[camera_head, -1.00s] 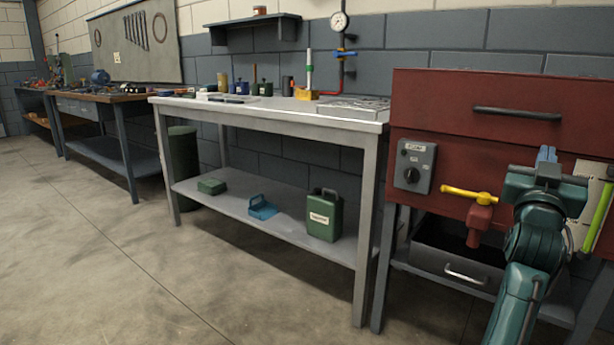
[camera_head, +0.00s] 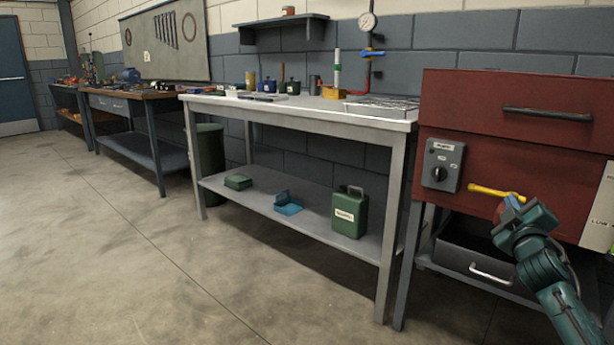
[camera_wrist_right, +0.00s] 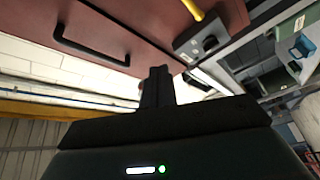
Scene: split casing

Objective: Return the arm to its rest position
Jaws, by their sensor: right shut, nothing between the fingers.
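My right arm comes in from the lower right of the head view. Its gripper (camera_head: 512,205) is in front of the red cabinet (camera_head: 510,128), just below the yellow valve handle (camera_head: 497,191), which it partly overlaps. In the right wrist view the two dark fingers of the gripper (camera_wrist_right: 158,85) are together, with nothing between them. That view also shows the red cabinet with its black handle and the grey switch box (camera_wrist_right: 200,38). From these views I cannot tell whether the gripper touches anything. My left gripper is not in view.
An open grey drawer (camera_head: 480,262) juts out under the cabinet. A grey table (camera_head: 300,112) stands left of it, with a green canister (camera_head: 350,211) and a blue container (camera_head: 287,203) on its lower shelf. The floor (camera_head: 130,270) in front is clear.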

